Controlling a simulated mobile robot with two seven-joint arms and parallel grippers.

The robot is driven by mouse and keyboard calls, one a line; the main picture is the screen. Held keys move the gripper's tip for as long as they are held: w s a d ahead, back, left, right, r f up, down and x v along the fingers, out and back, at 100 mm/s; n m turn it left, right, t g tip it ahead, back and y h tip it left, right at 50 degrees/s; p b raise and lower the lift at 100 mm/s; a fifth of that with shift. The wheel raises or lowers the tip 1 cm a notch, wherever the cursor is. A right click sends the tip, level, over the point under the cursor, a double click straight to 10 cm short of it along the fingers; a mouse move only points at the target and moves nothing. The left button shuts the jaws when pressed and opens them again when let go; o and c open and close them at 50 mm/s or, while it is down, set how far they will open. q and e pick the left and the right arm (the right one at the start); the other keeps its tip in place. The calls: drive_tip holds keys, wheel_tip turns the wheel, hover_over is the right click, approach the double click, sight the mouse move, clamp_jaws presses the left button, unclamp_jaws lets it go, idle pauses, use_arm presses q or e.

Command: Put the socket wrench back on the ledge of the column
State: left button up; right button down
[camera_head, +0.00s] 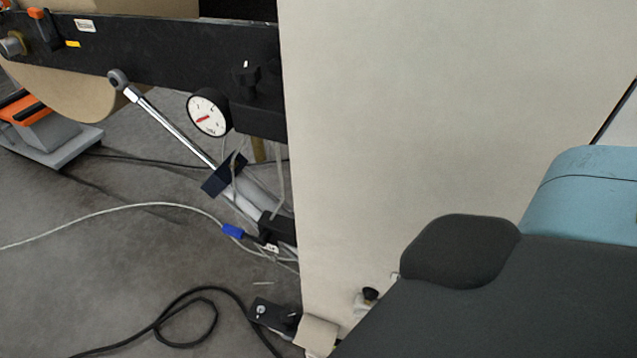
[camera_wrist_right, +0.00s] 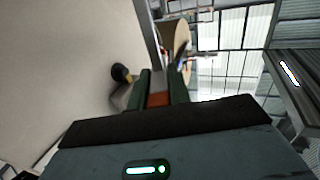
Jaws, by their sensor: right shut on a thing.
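My right gripper (camera_wrist_right: 160,88) shows in the right wrist view, its two dark green fingers shut on an orange-red piece (camera_wrist_right: 158,99). I take this piece to be the socket wrench; most of it is hidden and its shape cannot be made out. The column (camera_head: 440,110) is a tall, plain beige face in the head view and fills the left of the right wrist view (camera_wrist_right: 55,60). I cannot make out its ledge for certain. In the head view my right arm covers the lower right and the right gripper is hidden. My left gripper is not in view.
A black knob (camera_head: 370,293) sticks out low by the column; a similar one (camera_wrist_right: 122,73) is near my right fingers. Left of the column are a black beam (camera_head: 170,50), a dial gauge (camera_head: 209,112), a chrome rod (camera_head: 175,130) and loose cables (camera_head: 185,318) on the floor.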

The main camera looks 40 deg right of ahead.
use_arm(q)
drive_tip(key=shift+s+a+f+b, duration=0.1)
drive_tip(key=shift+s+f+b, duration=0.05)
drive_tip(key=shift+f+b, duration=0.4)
use_arm(e)
drive_tip(key=w+f, duration=0.1)
drive_tip(key=w, duration=1.5)
drive_tip(key=shift+w+f, duration=0.15)
drive_tip(key=shift+f, duration=0.05)
drive_tip(key=shift+f, duration=0.15)
drive_tip(key=c, duration=1.3)
unclamp_jaws()
